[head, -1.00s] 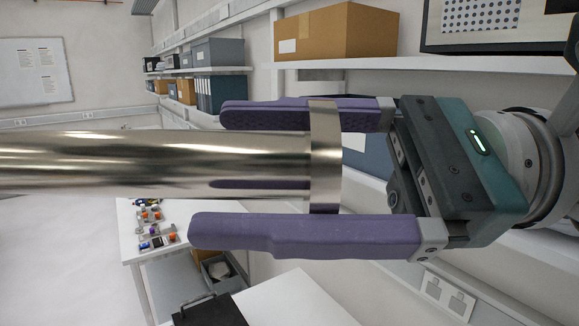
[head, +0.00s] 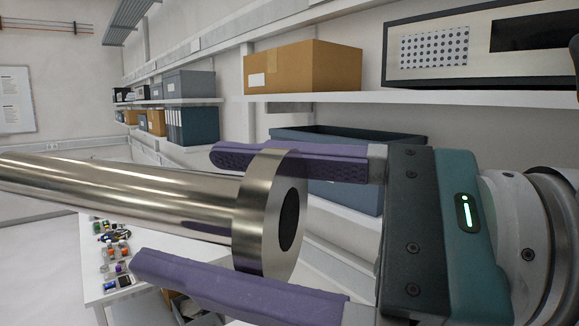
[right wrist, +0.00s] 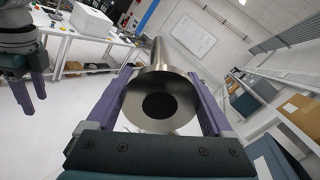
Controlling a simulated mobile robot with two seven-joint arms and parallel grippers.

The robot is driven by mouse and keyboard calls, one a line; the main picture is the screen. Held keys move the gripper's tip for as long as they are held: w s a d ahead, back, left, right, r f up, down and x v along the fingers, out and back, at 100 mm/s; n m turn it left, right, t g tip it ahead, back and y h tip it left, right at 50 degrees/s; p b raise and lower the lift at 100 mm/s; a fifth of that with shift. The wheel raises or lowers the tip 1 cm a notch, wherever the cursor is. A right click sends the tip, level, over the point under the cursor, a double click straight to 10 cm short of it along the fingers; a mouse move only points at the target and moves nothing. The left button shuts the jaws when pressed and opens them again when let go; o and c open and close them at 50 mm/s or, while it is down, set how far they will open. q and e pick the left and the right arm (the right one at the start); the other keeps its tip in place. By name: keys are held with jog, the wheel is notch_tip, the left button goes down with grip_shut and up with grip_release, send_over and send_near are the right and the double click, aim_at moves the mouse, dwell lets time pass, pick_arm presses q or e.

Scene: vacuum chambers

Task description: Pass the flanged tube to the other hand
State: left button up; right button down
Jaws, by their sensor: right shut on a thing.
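The flanged tube (head: 150,195) is a shiny metal pipe with a wide flange (head: 257,215) and a dark bore at its right end in the head view. My right gripper (head: 178,208) comes in from the right. Its two purple fingers are shut on the flanged tube near the flange, one above and one below. In the right wrist view the flange (right wrist: 137,103) faces the camera between the fingers. My left gripper (right wrist: 30,95) shows at the left of the right wrist view, apart from the tube, its fingers pointing down. Its opening is unclear.
A white table (head: 100,292) with small parts stands beyond the tube, at the lower left. Wall shelves (head: 430,97) at the right carry a cardboard box (head: 305,68), and a blue-grey bin (head: 345,140) stands below. The tube is held in free air.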

aim_at(291, 222)
jog(key=shift+a+f, duration=0.2)
jog(key=shift+a, duration=0.3)
jog(key=shift+s+d+r+n+g+h, duration=0.1)
jog(key=shift+s+d+r+n+g, duration=0.1)
jog(key=shift+d+n+g, duration=1.6)
jog(key=shift+s+d+r+n+g+h, duration=0.15)
jog(key=shift+d+n+g, duration=0.7)
jog(key=shift+g, duration=1.8)
jog(key=shift+s+d+r+n+g+h, duration=0.2)
jog(key=shift+d+n+g, duration=0.6)
jog(key=shift+n+g, duration=1.2)
jog(key=shift+w+a+f+n+g+h, duration=0.25)
jog(key=shift+a+f+n+g, duration=0.05)
jog(key=shift+g, duration=0.4)
jog(key=shift+w+a+f+n+g+h, duration=0.2)
jog(key=shift+w+a+f+n+g, duration=0.1)
jog(key=shift+g, duration=0.35)
jog(key=shift+d, duration=0.1)
